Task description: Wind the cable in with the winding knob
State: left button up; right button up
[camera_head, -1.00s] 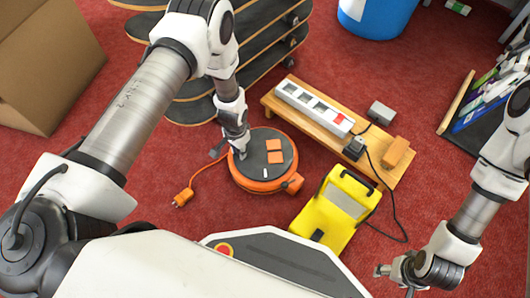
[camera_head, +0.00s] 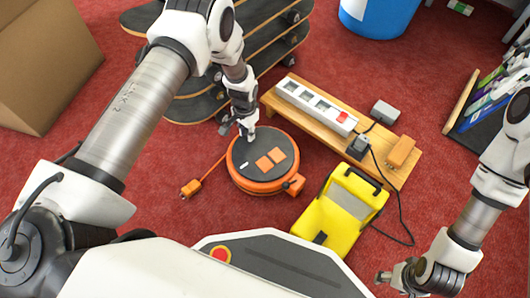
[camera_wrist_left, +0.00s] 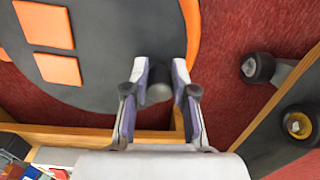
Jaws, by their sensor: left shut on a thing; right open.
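The cable reel (camera_head: 265,182) lies on the red carpet, with an orange rim and a dark round top bearing two orange squares; its top also shows in the left wrist view (camera_wrist_left: 95,70). The winding knob (camera_wrist_left: 158,90) is a small dark peg near the edge of the top. My left gripper (camera_head: 248,135) is shut on the knob, one finger on each side in the left wrist view (camera_wrist_left: 158,95). In the head view the gripper hides the knob. The orange cable (camera_head: 214,168) runs left from the reel to an orange plug (camera_head: 190,188) on the carpet. My right gripper (camera_head: 384,278) is open and empty at the lower right.
A wooden board (camera_head: 380,170) with a white power strip (camera_head: 315,105) stands behind the reel. A yellow case-like object (camera_head: 335,215) lies close at its right. Stacked skateboards (camera_head: 195,108) stand behind my left arm. Carpet is clear around the plug.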

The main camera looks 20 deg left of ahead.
aim_at(259, 133)
pick_arm(q)
jog(key=shift+w+d+r, duration=0.15)
jog(key=shift+w+d, duration=0.1)
jog(key=shift+w, duration=0.55)
grip_shut()
jog(key=shift+w+d+b, duration=0.75)
jog(key=shift+w+d, duration=0.35)
jog(key=o, duration=1.9)
grip_release()
jog(key=shift+s, duration=0.1)
jog(key=shift+s, duration=0.1)
notch_tip(259, 133, up, 7)
jog(key=p, duration=0.6)
